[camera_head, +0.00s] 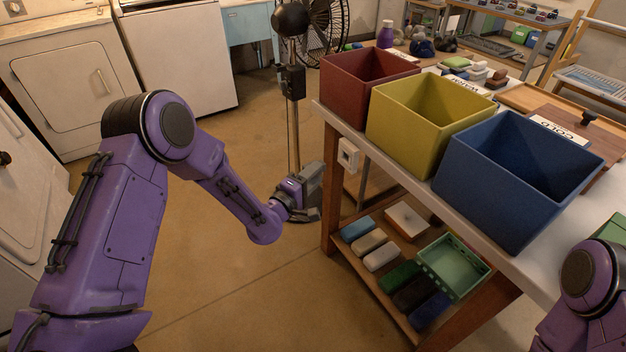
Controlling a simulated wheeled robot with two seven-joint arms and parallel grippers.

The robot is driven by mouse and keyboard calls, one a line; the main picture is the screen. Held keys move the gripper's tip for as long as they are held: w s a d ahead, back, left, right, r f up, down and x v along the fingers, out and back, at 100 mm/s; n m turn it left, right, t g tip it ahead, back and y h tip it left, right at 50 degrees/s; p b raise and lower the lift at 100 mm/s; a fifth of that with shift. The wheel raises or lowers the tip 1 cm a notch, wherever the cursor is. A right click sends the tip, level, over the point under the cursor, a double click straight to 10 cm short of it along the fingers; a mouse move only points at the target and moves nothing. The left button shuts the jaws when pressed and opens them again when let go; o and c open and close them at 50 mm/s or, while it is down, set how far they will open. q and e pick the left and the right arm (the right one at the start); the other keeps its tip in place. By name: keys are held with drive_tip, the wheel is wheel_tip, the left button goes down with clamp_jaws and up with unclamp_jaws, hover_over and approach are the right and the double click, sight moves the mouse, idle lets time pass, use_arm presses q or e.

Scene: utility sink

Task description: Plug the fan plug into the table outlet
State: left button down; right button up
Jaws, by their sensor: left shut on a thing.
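The table outlet (348,154) is a small white box on the left side of the workbench, just below its top. My left gripper (312,184) is beside the bench leg, a little left of and below the outlet and apart from it in the picture. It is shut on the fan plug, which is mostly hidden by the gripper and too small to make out. My right gripper is out of view; only part of the right arm shows at lower right.
Red (347,91), yellow (408,128) and blue (497,187) bins stand along the bench's near edge. The lower shelf holds a green tray (432,268) and several coloured blocks. White appliances (178,62) line the back left. The floor between is clear.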

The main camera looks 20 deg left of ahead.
use_arm(q)
drive_tip(key=b, duration=0.1)
approach(348, 156)
drive_tip(key=shift+w+r, duration=0.4)
drive_tip(key=shift+w, duration=0.4)
drive_tip(key=shift+w+d+b, duration=0.1)
drive_tip(key=shift+d+b, duration=0.05)
drive_tip(key=shift+b, duration=0.2)
idle(1.2)
drive_tip(key=shift+w+d+b, duration=0.45)
drive_tip(key=shift+w+d, duration=0.25)
drive_tip(key=shift+w, duration=0.25)
drive_tip(key=c, duration=0.6)
unclamp_jaws()
drive_tip(key=shift+w+d, duration=0.1)
